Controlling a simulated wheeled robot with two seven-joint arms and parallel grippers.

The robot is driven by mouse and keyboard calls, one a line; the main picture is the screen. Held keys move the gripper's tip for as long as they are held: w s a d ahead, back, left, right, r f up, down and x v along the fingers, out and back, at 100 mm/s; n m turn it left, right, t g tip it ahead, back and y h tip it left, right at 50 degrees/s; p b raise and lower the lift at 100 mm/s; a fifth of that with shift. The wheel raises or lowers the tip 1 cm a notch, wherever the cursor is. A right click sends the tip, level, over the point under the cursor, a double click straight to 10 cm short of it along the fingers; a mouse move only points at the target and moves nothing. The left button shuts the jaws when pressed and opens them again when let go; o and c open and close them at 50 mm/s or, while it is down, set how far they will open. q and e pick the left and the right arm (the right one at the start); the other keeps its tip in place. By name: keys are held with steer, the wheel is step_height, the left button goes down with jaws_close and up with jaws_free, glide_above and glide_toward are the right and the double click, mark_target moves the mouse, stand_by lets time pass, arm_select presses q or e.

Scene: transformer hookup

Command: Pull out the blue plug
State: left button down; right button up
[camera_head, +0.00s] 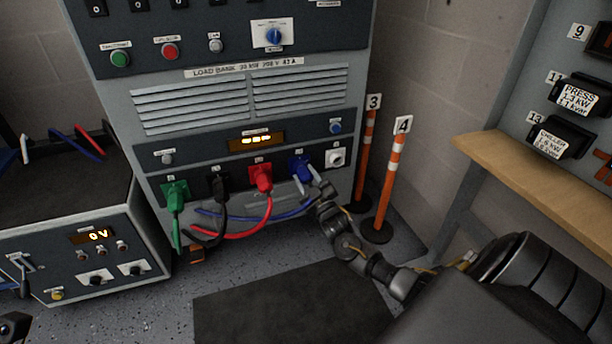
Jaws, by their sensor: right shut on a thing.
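The blue plug (300,166) sits in the row of sockets at the bottom of the load bank (190,92), between the red plug (261,178) and a white socket (336,158). My right gripper (305,182) reaches it from below right, its fingers around the plug's lower part and shut on it. A blue cable (290,214) runs left below the sockets, behind the red one. My left gripper is not clearly in view; only a dark piece shows at the lower left corner.
A green plug (175,193) and a black plug (219,186) stand left of the red one, cables hanging. Orange posts 3 (366,150) and 4 (390,185) stand right of the load bank. A wooden shelf (545,180) juts out at the right. A dark mat (290,305) lies on the floor.

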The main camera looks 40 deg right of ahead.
steer(key=shift+w+d+r+n+p, duration=0.2)
steer(key=shift+r+n+p, duration=0.25)
steer(key=shift+r+n, duration=0.15)
steer(key=n+y+p, duration=0.2)
steer(key=n, duration=0.2)
steer(key=shift+g+p, duration=0.3)
steer(key=shift+n+y+p, duration=0.3)
steer(key=shift+n+p, duration=0.4)
steer(key=shift+n, duration=0.4)
steer(key=shift+c, duration=0.4)
steer(key=shift+f+n+g+p, duration=0.15)
steer(key=shift+n+g+p, duration=0.15)
steer(key=shift+n+g, duration=0.15)
steer(key=shift+a, duration=0.1)
